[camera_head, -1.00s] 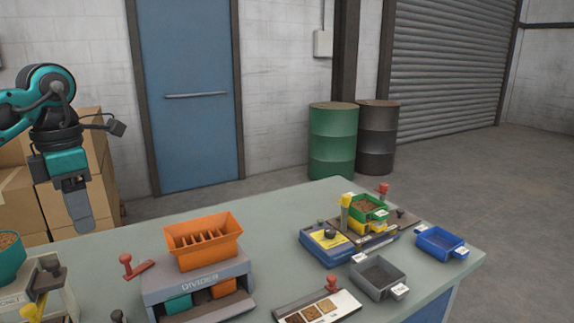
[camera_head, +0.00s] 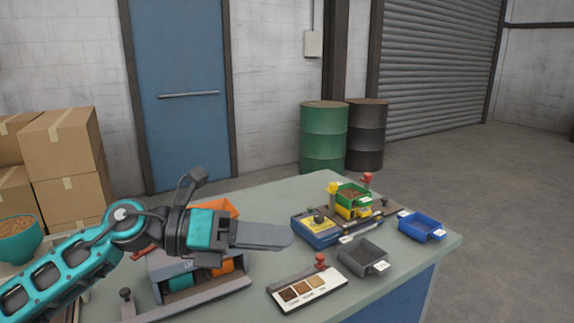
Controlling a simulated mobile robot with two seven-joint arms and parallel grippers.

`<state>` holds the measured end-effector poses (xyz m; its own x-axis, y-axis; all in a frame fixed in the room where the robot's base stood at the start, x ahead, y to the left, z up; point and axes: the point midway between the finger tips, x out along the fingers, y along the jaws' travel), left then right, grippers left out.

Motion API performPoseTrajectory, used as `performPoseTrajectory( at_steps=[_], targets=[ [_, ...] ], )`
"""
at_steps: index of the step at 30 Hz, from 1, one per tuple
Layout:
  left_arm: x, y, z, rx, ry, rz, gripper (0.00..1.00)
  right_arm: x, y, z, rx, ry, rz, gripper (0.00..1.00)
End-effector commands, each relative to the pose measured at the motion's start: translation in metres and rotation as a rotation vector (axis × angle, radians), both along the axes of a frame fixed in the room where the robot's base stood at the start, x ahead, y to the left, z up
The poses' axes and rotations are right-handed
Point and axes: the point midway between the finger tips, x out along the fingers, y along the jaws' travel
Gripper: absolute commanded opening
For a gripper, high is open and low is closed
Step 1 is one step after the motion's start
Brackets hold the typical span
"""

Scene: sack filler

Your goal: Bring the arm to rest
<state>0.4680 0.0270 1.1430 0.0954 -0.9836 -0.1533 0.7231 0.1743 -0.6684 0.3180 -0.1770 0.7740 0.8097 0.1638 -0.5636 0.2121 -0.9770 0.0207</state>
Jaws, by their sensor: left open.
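My left arm comes in from the lower left, and its teal and black gripper (camera_head: 262,236) reaches to the right over the divider machine. The gripper is open, seen side-on so that its fingers overlap, and nothing shows between them. It hides most of the orange hopper (camera_head: 222,207) and part of the divider (camera_head: 215,288) below, with its teal and orange bins. My right gripper is not in view.
A teal bowl of grain (camera_head: 18,240) stands at the left. A sample card (camera_head: 308,288), a grey tray (camera_head: 362,257), a blue tray (camera_head: 421,226) and a blue-yellow station (camera_head: 327,230) with a green tray (camera_head: 353,193) occupy the right. Boxes (camera_head: 60,145) and drums stand behind.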

Motion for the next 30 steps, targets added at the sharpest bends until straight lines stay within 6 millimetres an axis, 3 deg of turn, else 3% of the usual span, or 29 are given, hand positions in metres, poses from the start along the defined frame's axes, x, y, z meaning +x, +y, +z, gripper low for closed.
performPoseTrajectory(
  at_steps=[2, 5, 8, 11, 14, 17, 20, 24, 27, 30],
  targets=[
    [-0.005, -0.013, 0.015, -0.216, 0.097, 0.067, 0.50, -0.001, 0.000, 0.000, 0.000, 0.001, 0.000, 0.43],
    [-0.001, -0.012, 0.033, -0.474, 0.238, 0.186, 0.50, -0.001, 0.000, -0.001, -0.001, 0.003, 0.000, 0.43],
    [0.009, 0.005, 0.039, -0.707, 0.407, 0.333, 0.50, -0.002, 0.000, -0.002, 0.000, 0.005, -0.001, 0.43],
    [0.021, 0.032, 0.029, -0.916, 0.595, 0.506, 0.50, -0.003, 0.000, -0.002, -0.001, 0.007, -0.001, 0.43],
    [0.029, 0.066, 0.002, -1.093, 0.800, 0.702, 0.50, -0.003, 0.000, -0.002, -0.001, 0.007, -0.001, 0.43],
    [0.027, 0.100, -0.041, -1.236, 1.016, 0.920, 0.50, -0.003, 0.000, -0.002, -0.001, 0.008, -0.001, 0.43],
    [0.011, 0.130, -0.095, -1.338, 1.240, 1.156, 0.50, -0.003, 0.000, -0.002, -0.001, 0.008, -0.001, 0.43],
    [-0.038, 0.161, -0.172, -1.402, 1.546, 1.502, 0.50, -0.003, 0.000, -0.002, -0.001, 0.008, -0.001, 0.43],
    [-0.078, 0.172, -0.211, -1.396, 1.715, 1.705, 0.50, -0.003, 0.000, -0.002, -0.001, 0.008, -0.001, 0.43],
    [-0.114, 0.177, -0.236, -1.370, 1.841, 1.862, 0.50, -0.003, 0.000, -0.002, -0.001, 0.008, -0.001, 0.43]
  ],
)
